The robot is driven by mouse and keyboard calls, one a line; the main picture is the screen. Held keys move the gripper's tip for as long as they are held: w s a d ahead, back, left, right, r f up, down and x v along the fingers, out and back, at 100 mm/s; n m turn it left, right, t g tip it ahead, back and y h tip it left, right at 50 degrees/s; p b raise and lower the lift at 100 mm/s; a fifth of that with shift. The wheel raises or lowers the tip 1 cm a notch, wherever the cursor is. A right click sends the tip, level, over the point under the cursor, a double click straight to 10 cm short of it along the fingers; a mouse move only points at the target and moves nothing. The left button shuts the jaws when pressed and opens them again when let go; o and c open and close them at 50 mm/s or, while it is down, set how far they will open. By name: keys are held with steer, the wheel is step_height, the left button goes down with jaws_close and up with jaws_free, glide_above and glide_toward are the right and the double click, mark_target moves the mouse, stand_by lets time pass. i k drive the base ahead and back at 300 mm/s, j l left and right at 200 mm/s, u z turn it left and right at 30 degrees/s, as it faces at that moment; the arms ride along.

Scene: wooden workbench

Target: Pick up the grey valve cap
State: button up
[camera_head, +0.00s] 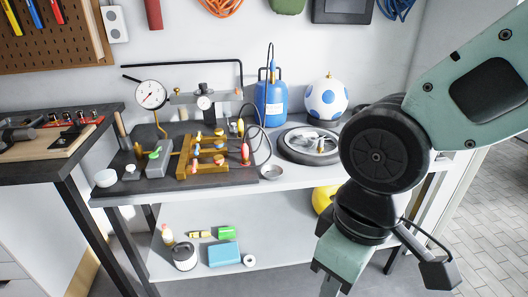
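I cannot pick out the grey valve cap with certainty. A small pale piece (131,169) lies at the left of the dark mat (130,187) on the bench, and it is too small to identify. A shallow round grey dish (272,172) sits at the bench's front edge. My arm comes in from the upper right and runs down in front of the bench's right part. Its end leaves the bottom of the picture, so my gripper's fingers are not visible. My arm hides part of the right side of the bench and shelf.
The lower shelf (290,262) holds several small items. A second table (60,165) stands left.

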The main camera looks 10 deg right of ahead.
mark_target(321, 140)
steer(key=i+l+u, duration=0.25)
steer(key=i+l, duration=0.15)
steer(key=i+l+u, duration=0.3)
steer(key=l, duration=0.25)
steer(key=i, duration=0.1)
